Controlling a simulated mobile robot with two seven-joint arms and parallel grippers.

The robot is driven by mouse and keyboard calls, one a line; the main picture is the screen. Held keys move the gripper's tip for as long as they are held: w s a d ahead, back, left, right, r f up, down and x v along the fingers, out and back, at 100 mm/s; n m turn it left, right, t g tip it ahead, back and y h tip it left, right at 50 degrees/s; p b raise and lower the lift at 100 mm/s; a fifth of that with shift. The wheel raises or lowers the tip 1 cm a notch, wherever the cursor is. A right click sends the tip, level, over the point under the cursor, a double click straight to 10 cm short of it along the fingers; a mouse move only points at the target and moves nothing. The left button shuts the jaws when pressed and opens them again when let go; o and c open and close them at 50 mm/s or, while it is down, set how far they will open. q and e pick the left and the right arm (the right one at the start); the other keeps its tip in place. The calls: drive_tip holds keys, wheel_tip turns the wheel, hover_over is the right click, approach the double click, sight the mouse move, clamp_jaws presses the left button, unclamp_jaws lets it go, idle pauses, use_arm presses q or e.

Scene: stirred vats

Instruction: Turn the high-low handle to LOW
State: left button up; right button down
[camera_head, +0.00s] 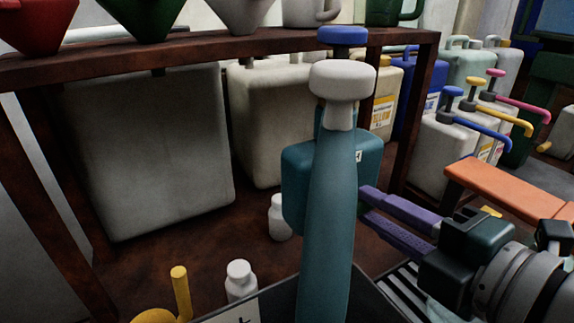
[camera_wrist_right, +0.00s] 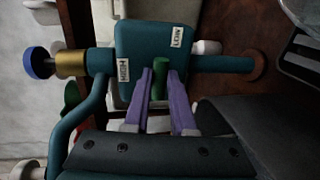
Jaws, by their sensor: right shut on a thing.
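The high-low handle, a short green bar (camera_wrist_right: 159,78), stands on a teal box (camera_wrist_right: 135,40) in the right wrist view. The box has a HIGH label (camera_wrist_right: 123,70) at its left and a LOW label (camera_wrist_right: 177,37) at its upper right. The handle lies between the two purple fingers of my right gripper (camera_wrist_right: 160,92), which is shut on it. In the head view the teal box (camera_head: 298,180) is partly behind a teal column (camera_head: 330,220). My right gripper (camera_head: 366,203) reaches it from the right; the handle is hidden there. My left gripper is not in view.
A brown wooden rack (camera_head: 220,48) carries funnels above large pale canisters (camera_head: 150,150). Small white bottles (camera_head: 280,218) stand on the brown surface. An orange bench (camera_head: 510,187) and pumps with coloured spouts (camera_head: 480,125) are at the right, near my right arm.

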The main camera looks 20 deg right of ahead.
idle(0.4)
drive_tip(key=c, duration=0.8)
unclamp_jaws()
drive_tip(key=shift+o, duration=0.2)
drive_tip(key=b+v, duration=0.2)
drive_tip(key=v, duration=0.8)
